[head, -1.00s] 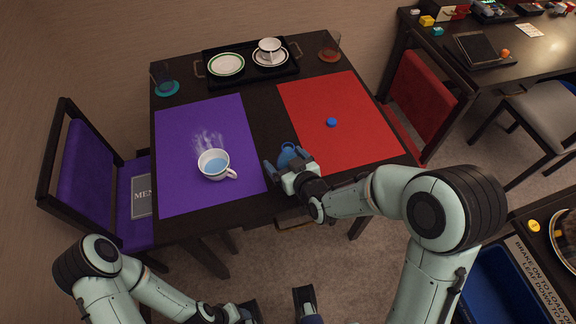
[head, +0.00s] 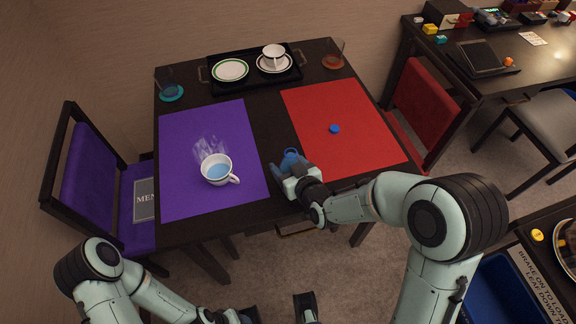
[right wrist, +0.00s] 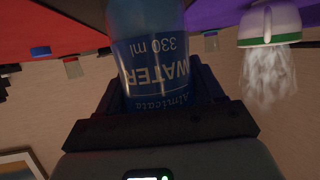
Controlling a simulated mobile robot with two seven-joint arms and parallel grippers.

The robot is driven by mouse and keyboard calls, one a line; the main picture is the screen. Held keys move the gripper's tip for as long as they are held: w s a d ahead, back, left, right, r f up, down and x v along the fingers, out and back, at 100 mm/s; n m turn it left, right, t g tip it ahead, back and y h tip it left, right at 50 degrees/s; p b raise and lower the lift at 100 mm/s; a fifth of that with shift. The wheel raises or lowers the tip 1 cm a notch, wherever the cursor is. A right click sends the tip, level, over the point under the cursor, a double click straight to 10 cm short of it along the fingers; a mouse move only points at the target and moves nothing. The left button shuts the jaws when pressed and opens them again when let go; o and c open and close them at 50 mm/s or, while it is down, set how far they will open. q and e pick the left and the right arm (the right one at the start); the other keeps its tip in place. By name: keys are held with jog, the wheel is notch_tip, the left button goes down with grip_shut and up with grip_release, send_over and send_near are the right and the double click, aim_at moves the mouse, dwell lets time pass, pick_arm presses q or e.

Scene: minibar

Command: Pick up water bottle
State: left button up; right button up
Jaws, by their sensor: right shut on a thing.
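The water bottle (head: 291,159) is blue and stands at the near edge of the dark table, in the strip between the purple and red mats. My right gripper (head: 288,167) is shut around it from the near side. In the right wrist view the bottle (right wrist: 155,75) is between the fingers, its "WATER 330 ml" label upside down. I cannot tell whether its base touches the table. My left gripper (head: 278,306) is low at the bottom edge, partly cut off, its dark fingers apart and empty.
A steaming white mug (head: 216,169) stands on the purple mat (head: 185,125). A small blue disc (head: 334,128) lies on the red mat (head: 365,145). A black tray (head: 250,87) with plates and a cup is at the back, with glasses on either side.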

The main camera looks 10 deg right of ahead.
notch_tip(320, 180, up, 13)
jog(key=p, duration=0.4)
pick_arm(q)
notch_tip(320, 180, up, 7)
jog(key=p, duration=0.3)
jog(key=shift+w+p, duration=0.3)
jog(key=shift+w, duration=0.05)
pick_arm(e)
notch_tip(320, 180, up, 7)
jog(key=shift+f, duration=0.15)
pick_arm(q)
jog(key=shift+r, duration=0.1)
dwell(0.3)
